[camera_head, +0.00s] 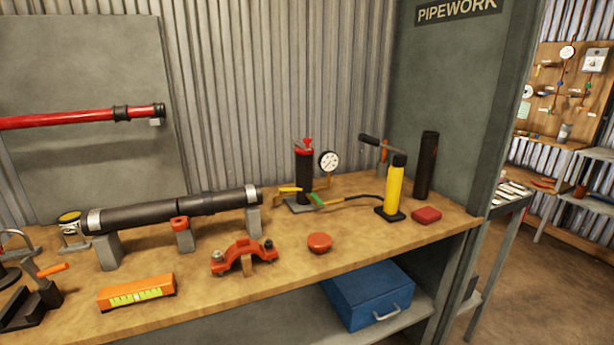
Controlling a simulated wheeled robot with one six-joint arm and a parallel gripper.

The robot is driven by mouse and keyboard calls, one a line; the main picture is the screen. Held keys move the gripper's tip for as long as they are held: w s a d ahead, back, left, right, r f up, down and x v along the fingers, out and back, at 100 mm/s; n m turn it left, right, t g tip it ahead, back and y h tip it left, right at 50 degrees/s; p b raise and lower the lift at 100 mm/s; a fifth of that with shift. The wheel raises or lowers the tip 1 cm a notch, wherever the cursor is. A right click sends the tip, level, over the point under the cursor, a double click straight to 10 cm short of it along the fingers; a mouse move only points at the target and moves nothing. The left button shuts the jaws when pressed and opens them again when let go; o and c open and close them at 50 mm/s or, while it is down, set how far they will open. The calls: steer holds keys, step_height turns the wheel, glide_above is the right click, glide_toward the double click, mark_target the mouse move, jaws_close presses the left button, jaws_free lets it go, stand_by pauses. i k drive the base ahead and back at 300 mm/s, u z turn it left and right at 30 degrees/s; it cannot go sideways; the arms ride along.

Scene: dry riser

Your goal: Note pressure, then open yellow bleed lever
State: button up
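A dark upright riser stub with a red top (304,172) stands on a grey base plate towards the back of the wooden bench. A round white pressure gauge (328,161) is at its right side; its reading is too small to make out. A yellow lever (289,189) sticks out to the left, low on the stub. A green lever (316,199) is at the lower right, by the line to a yellow hand pump (394,187). The pump stands upright on a black foot. My gripper is not in view.
A long dark pipe (150,214) lies on grey supports at the left. An orange level (137,294), a red clamp (244,256), a red cap (319,242) and a red block (426,214) lie on the bench (345,262). A blue toolbox (367,293) is on the shelf below.

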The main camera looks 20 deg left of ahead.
mark_target(281, 191)
steer(key=u, duration=0.45)
steer(key=i, duration=0.7)
steer(key=u, duration=0.7)
